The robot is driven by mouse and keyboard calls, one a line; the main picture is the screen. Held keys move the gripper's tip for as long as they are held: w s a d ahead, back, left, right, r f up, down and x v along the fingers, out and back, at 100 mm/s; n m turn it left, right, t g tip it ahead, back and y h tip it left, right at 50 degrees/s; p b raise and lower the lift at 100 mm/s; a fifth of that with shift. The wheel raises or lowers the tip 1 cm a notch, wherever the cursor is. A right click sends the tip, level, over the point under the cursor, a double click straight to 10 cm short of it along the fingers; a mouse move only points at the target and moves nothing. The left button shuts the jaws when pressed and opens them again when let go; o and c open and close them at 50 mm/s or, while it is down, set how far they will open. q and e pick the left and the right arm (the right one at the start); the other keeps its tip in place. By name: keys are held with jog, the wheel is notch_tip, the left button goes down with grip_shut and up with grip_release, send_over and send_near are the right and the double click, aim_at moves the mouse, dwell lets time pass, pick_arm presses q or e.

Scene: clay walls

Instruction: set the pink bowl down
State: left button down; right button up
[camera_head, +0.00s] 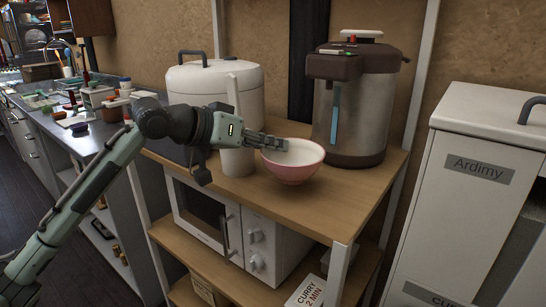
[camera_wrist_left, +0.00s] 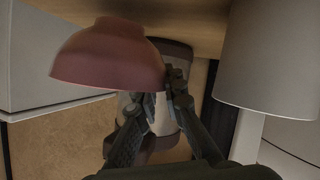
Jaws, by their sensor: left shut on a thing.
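The pink bowl (camera_head: 293,168), white inside, is upright over the wooden top shelf (camera_head: 310,213) of the rack. It also shows, upside down, in the left wrist view (camera_wrist_left: 107,58). My left gripper (camera_head: 282,145) reaches in from the left and is shut on the bowl's rim. Its dark fingers (camera_wrist_left: 162,95) show at the rim in the wrist view. The bowl's base is close to the shelf; I cannot tell whether it touches. My right gripper is not in view.
A steel dispenser (camera_head: 351,115) stands just behind and right of the bowl. A white cylinder (camera_head: 237,161) stands close on its left, before a white rice cooker (camera_head: 214,84). The shelf front is clear. A microwave (camera_head: 268,245) sits below; a white bin (camera_head: 474,190) is at right.

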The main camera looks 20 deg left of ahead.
pick_arm(q)
notch_tip(320, 180, down, 3)
jog(key=shift+r, duration=0.2)
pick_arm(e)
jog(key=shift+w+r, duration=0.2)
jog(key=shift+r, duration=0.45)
pick_arm(q)
jog(key=c, duration=1.6)
grip_release()
jog(key=shift+f, duration=0.1)
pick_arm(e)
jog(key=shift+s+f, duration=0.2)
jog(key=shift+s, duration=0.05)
pick_arm(q)
jog(key=shift+s+a, duration=0.1)
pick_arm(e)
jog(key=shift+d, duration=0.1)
pick_arm(q)
jog(key=shift+s+a+r, duration=0.2)
jog(key=shift+a, duration=0.05)
jog(key=b+v, duration=0.1)
jog(key=v, duration=1)
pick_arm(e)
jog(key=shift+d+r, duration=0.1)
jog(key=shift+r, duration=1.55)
